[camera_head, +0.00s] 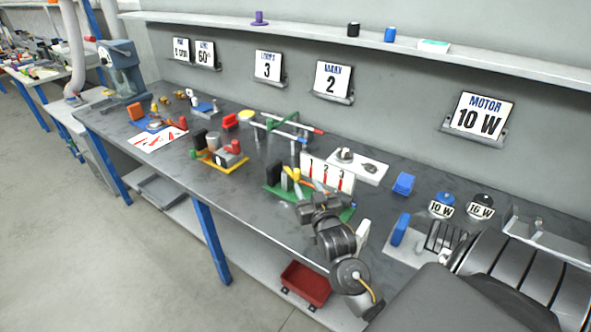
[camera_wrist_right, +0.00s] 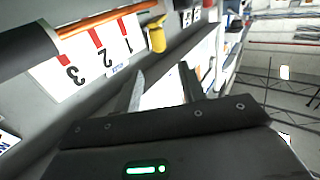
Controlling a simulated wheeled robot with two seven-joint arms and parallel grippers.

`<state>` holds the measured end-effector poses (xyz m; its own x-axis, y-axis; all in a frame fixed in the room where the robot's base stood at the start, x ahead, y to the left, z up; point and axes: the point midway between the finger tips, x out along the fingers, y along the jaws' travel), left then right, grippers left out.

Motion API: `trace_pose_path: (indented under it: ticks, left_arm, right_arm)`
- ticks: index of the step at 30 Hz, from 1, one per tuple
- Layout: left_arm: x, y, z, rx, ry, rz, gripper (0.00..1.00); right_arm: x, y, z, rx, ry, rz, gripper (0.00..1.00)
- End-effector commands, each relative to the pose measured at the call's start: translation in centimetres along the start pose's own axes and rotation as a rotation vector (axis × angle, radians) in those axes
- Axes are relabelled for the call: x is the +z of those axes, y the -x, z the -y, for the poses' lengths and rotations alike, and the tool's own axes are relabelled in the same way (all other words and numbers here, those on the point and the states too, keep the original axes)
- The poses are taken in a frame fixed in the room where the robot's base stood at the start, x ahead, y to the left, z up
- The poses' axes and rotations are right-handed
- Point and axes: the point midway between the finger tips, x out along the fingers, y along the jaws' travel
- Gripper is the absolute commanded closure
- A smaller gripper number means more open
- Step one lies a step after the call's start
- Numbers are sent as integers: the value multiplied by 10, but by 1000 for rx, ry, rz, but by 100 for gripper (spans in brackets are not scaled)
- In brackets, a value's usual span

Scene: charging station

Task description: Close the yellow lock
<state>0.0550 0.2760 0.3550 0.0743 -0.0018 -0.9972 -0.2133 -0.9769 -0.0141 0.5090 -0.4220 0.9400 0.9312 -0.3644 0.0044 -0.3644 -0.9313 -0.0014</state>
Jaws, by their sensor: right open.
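A yellow handle-like part (camera_head: 295,174), which I take for the yellow lock, stands on the green base (camera_head: 273,187) beside the white 1-2-3 sign (camera_head: 327,174). A yellow part also shows in the right wrist view (camera_wrist_right: 156,36), beyond the fingers and next to the sign's number 1. Whether the lock is open or closed is too small to tell. My right gripper (camera_wrist_right: 163,85) is open, with nothing visible between its fingers. In the head view it is by the front of the green base, partly covering it. My left gripper is out of view.
A yellow-based block set (camera_head: 220,160) stands left of the green base. A white board with dark knobs (camera_head: 357,165) is behind it. Coloured bars (camera_head: 290,125) rise farther back. A red bin (camera_head: 306,284) sits on the lower shelf. Bare tabletop lies left of the green base.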

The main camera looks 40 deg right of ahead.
Motion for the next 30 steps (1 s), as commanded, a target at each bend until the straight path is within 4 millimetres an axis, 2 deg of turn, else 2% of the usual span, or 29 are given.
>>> trace_pose_path:
  ticks: [5, 12, 15, 20, 27, 28, 30]
  left_arm:
    - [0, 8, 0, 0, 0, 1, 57]
    - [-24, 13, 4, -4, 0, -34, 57]
    - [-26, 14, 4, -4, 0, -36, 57]
    - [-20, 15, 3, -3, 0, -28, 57]
    - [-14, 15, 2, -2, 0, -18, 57]
    - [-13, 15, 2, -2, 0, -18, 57]
    - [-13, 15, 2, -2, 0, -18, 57]
  right_arm:
    - [-3, -35, 0, 0, 1, 0, 59]
    - [-1, -75, 2, -3, 1, 1, 59]
    - [-1, -86, 3, -4, 1, 1, 59]
    - [-1, -94, 3, -5, 1, 0, 59]
    - [0, -94, 3, -5, 1, 1, 59]
    - [0, -94, 3, -5, 1, 1, 60]
    - [0, -94, 3, -5, 1, 1, 70]
